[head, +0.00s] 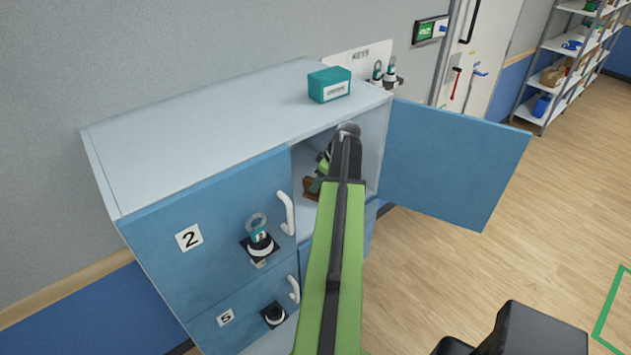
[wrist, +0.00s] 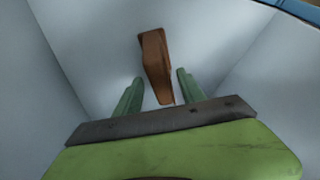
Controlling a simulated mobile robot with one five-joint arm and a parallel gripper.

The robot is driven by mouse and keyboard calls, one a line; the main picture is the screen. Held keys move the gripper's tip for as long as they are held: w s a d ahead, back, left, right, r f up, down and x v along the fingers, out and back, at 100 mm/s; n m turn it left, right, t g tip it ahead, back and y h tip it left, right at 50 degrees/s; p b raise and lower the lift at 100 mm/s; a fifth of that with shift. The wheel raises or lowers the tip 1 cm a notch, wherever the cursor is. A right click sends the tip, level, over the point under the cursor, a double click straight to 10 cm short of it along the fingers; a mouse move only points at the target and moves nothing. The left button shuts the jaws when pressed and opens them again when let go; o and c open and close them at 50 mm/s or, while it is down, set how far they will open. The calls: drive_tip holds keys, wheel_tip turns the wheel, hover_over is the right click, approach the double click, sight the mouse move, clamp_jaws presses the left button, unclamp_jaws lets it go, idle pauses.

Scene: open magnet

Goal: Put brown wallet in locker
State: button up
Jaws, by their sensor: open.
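The brown wallet (wrist: 156,65) is inside the open locker compartment (wrist: 240,50), between and just beyond my fingertips in the wrist view. It appears to stand on edge, apart from both fingers. In the head view a small brown part of the wallet (head: 311,187) shows to the left of my arm. My gripper (wrist: 158,82) is open inside the compartment, with a finger on each side of the wallet's near end. In the head view my arm hides most of the gripper and the compartment's inside.
The open blue door (head: 455,160) swings out to the right. Closed door 2 (head: 205,250) is on the left, with a handle and a lock. A teal box (head: 329,85) sits on the cabinet top. Shelves (head: 575,60) stand far right. The floor (head: 430,265) at right is clear.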

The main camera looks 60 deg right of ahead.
drive_tip(key=s, duration=1.2)
drive_tip(key=shift+s+d+r+b, duration=0.2)
drive_tip(key=shift+d+r+b, duration=0.25)
